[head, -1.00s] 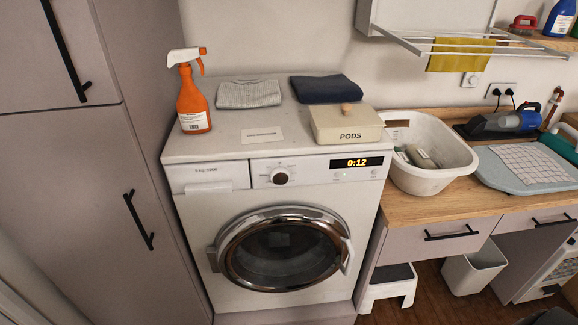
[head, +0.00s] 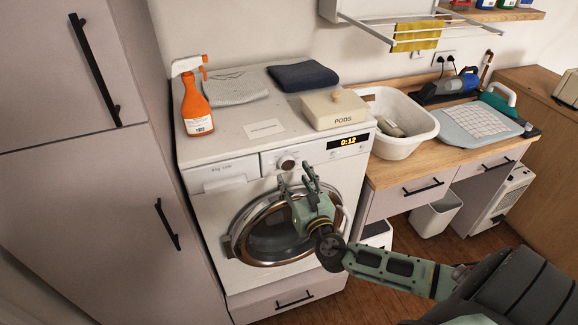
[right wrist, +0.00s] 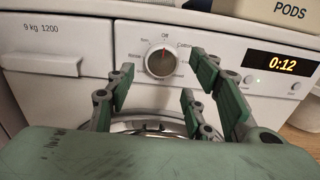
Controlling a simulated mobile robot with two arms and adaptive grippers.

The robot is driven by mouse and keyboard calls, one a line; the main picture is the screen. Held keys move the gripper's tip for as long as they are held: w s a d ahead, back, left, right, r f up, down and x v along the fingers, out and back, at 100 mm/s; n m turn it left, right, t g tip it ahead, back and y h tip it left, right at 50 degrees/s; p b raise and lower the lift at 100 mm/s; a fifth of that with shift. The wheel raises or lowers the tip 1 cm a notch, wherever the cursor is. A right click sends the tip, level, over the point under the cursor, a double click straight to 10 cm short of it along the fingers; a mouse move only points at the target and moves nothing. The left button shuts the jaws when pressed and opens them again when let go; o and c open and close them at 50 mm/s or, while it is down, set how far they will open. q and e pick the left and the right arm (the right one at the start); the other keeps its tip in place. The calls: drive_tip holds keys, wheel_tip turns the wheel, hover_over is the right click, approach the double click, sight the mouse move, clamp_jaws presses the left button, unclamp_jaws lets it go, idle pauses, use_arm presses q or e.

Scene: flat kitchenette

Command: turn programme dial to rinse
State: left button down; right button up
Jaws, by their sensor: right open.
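The programme dial (head: 287,163) is a round knob on the white washing machine's (head: 222,150) front panel. In the right wrist view the dial (right wrist: 161,61) has a red mark pointing up towards "Off". A label that looks like "Rinse" (right wrist: 134,56) is at its left and "Cotton" at its upper right. My right gripper (head: 296,178) is open and empty, just in front of and below the dial. In the right wrist view its fingers (right wrist: 160,80) spread either side of the dial; contact does not show. My left gripper is out of view.
The display (head: 348,141) reads 0:12. The round door (head: 237,250) is shut below the panel. On top stand an orange spray bottle (head: 196,105), folded cloths and a PODS box (head: 335,108). A white basin (head: 405,145) sits on the counter at right.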

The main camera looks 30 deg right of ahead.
sight(286, 166)
drive_tip(key=x, duration=0.3)
drive_tip(key=shift+w+a+p, duration=0.15)
drive_tip(key=shift+w+p, duration=0.2)
drive_tip(key=shift+w, duration=0.55)
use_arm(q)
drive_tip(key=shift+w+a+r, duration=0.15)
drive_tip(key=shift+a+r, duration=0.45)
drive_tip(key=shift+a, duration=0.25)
use_arm(e)
drive_tip(key=c, duration=1)
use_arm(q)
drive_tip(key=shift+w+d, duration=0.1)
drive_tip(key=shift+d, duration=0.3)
use_arm(e)
drive_tip(key=shift+f, duration=0.1)
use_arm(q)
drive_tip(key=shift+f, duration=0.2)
